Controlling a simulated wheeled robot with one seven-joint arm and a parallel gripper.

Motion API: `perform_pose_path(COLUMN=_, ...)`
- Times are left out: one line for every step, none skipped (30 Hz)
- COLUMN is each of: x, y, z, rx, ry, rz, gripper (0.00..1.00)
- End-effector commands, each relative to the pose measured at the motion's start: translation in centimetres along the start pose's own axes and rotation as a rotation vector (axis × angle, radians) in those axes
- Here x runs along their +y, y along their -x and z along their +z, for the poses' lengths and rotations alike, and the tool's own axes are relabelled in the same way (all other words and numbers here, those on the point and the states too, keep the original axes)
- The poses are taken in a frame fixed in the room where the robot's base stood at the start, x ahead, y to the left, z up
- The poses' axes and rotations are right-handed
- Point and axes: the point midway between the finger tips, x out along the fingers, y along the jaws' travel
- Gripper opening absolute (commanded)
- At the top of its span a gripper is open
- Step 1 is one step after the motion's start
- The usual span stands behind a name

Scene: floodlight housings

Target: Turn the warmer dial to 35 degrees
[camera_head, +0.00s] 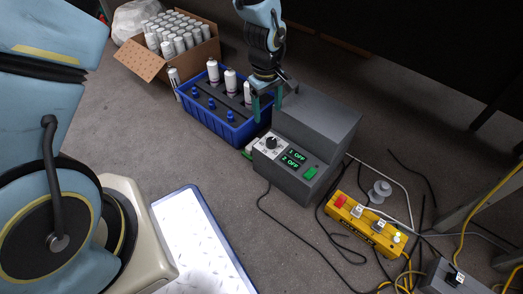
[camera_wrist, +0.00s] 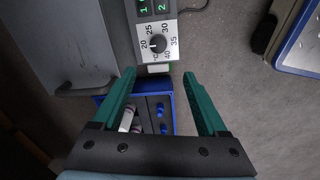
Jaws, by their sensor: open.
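The warmer (camera_head: 318,125) is a grey box with a sloped front panel. Its black dial (camera_head: 271,142) sits on a white scale plate at the panel's left. In the wrist view the dial (camera_wrist: 157,44) is ringed by numbers from 20 to 40, with 35 on the right; I cannot clearly tell where its pointer stands. My gripper (camera_head: 266,104) is open and empty, with green fingers, above the warmer's left end. In the wrist view the fingertips (camera_wrist: 160,75) are apart, below the dial in the picture and not touching it.
A blue crate (camera_head: 238,137) with white and blue-capped bottles stands left of the warmer. A cardboard box (camera_head: 145,63) of cans is behind. A yellow control box (camera_head: 365,226) and loose cables lie to the right. A lit white panel (camera_head: 197,245) lies in front.

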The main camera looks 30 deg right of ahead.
Motion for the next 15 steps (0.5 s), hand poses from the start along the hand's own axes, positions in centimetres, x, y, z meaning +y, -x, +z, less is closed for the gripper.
perform_pose_path(x=0.4, y=-1.7, z=0.7, rx=-0.003, ry=0.001, rz=0.000, gripper=0.76)
perform_pose_path(x=0.6, y=-2.0, z=0.9, rx=-0.004, ry=0.002, rz=0.000, gripper=0.76)
perform_pose_path(x=0.7, y=-2.3, z=1.2, rx=-0.005, ry=0.005, rz=0.000, gripper=0.76)
perform_pose_path(x=0.8, y=-2.5, z=1.3, rx=-0.005, ry=0.007, rz=0.000, gripper=0.76)
perform_pose_path(x=0.9, y=-2.7, z=1.4, rx=-0.006, ry=0.008, rz=-0.001, gripper=0.76)
perform_pose_path(x=0.9, y=-3.0, z=1.4, rx=-0.006, ry=0.009, rz=-0.001, gripper=0.76)
perform_pose_path(x=0.9, y=-3.2, z=1.4, rx=-0.006, ry=0.009, rz=-0.001, gripper=0.76)
perform_pose_path(x=0.9, y=-3.5, z=1.4, rx=-0.006, ry=0.009, rz=-0.001, gripper=0.76)
perform_pose_path(x=0.9, y=-4.0, z=1.4, rx=-0.006, ry=0.008, rz=-0.001, gripper=0.76)
perform_pose_path(x=0.9, y=-4.4, z=1.4, rx=-0.006, ry=0.009, rz=0.000, gripper=0.76)
perform_pose_path(x=0.9, y=-5.0, z=1.4, rx=-0.006, ry=0.009, rz=-0.001, gripper=0.76)
perform_pose_path(x=0.8, y=-5.8, z=1.4, rx=-0.007, ry=0.010, rz=-0.002, gripper=0.76)
perform_pose_path(x=0.8, y=-6.4, z=1.4, rx=-0.007, ry=0.009, rz=-0.002, gripper=0.76)
perform_pose_path(x=0.8, y=-7.0, z=1.4, rx=-0.007, ry=0.008, rz=-0.002, gripper=0.76)
perform_pose_path(x=0.8, y=-7.8, z=1.4, rx=-0.007, ry=0.008, rz=-0.002, gripper=0.76)
